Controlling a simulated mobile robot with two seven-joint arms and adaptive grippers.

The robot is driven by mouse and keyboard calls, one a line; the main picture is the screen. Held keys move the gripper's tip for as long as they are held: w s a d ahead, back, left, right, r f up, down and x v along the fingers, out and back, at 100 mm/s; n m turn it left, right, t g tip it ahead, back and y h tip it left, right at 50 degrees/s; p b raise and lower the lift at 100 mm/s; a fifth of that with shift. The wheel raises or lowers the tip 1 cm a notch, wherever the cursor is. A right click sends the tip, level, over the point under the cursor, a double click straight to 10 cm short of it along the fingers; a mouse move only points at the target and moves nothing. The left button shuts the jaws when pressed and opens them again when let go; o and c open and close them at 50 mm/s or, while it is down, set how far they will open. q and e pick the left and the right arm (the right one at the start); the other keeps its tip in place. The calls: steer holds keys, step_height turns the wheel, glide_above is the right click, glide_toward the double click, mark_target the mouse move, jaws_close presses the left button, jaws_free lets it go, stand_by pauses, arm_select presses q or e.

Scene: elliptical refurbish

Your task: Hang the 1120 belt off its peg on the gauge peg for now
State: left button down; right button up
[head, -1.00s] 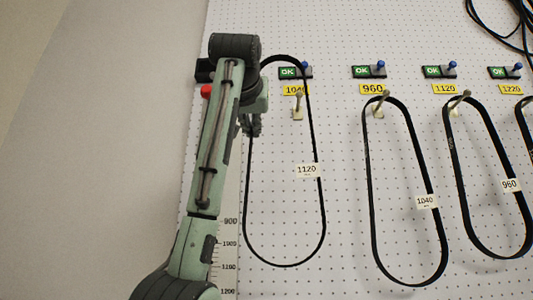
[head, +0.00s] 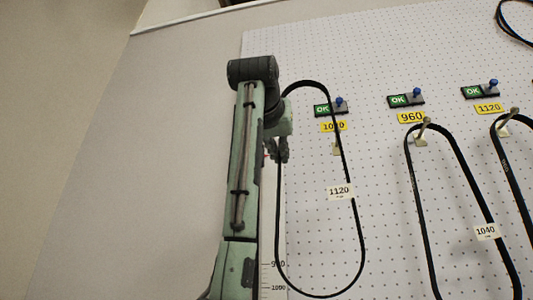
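The 1120 belt (head: 363,245) is a long black loop with a white 1120 tag. It hangs in front of the pegboard at the left. My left gripper (head: 279,151) is at its upper left side and appears shut on it; the belt moves with the gripper, though the wrist hides part of the contact. The loop's top arches above the peg under the 1040 sign (head: 333,126). That peg (head: 337,148) shows just inside the belt's right strand. The gauge scale (head: 268,278) shows low behind the left strand; the gauge peg cannot be seen. My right gripper is out of view.
The 1040 belt (head: 463,170) hangs on the peg under the 960 sign (head: 411,117). Another black belt (head: 514,178) hangs under the 1120 sign (head: 489,108). Green OK plates with blue-tipped levers sit above the signs.

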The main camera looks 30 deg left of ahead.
arm_select(q)
steer(key=s+a+f+n+g+y+b, duration=0.1)
steer(key=s+a, duration=0.3)
steer(key=a, duration=0.2)
steer(key=s+a+f+n+y, duration=0.1)
steer(key=s+a+y, duration=0.1)
steer(key=s+a, duration=0.3)
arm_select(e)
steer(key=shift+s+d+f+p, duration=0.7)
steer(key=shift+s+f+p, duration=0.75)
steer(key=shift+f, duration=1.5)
arm_select(q)
steer(key=w+a+f, duration=0.1)
steer(key=w+a, duration=0.1)
steer(key=w, duration=0.4)
steer(key=w+a+f+b, duration=0.1)
steer(key=w+a+f, duration=0.1)
steer(key=w, duration=0.3)
steer(key=shift+w+a, duration=0.4)
steer(key=shift+a, duration=0.15)
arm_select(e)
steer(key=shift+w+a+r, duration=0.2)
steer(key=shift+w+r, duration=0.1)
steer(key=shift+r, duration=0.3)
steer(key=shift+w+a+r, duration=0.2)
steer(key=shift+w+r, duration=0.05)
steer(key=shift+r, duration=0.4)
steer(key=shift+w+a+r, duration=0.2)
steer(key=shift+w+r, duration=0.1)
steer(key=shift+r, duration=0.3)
